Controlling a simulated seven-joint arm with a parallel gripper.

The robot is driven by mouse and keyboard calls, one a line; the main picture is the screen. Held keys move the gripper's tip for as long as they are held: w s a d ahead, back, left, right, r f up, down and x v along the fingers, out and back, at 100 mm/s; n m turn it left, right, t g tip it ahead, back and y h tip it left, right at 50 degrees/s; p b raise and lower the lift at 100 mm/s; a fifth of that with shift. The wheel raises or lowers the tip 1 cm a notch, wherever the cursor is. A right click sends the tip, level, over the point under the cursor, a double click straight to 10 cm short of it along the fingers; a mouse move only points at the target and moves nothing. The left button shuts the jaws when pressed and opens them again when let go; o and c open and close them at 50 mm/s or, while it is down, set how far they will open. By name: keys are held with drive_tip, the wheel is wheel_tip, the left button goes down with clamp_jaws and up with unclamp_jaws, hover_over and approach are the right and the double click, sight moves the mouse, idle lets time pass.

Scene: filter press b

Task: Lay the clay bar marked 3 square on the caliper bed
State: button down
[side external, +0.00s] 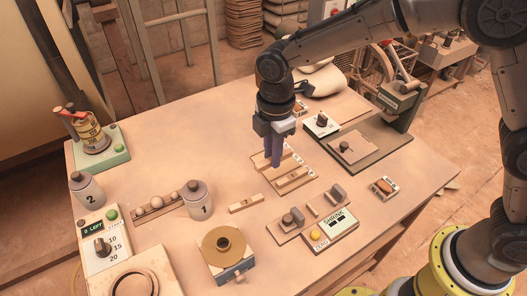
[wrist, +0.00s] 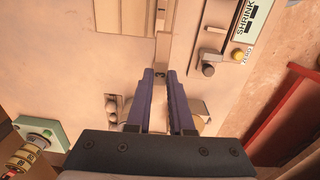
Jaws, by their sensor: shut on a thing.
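My gripper (side external: 274,163) points down over the pale bar rack near the middle of the table. In the wrist view its two purple fingers (wrist: 160,74) are shut on the pale clay bar marked 3 (wrist: 161,58); the mark shows between the fingertips. The bar runs away from the fingers towards the top of that view. I cannot tell whether it is clear of the rack. The caliper bed (side external: 290,228), with upright dark jaws, lies nearer the front, to the right of the gripper in the side view. It shows at the upper right in the wrist view (wrist: 211,45).
The SHRINK readout (side external: 333,229) adjoins the caliper bed. A loose bar (side external: 246,204) lies left of it. Jar 1 (side external: 199,205), a brass-ringed block (side external: 226,250) and a dark-edged board (side external: 366,148) stand around.

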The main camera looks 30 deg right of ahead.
drive_tip(key=s+d+f, duration=0.4)
drive_tip(key=s+d, duration=0.3)
drive_tip(key=s, duration=0.3)
drive_tip(key=shift+f, duration=2.8)
drive_tip(key=shift+f, duration=0.2)
drive_tip(key=c, duration=0.7)
unclamp_jaws()
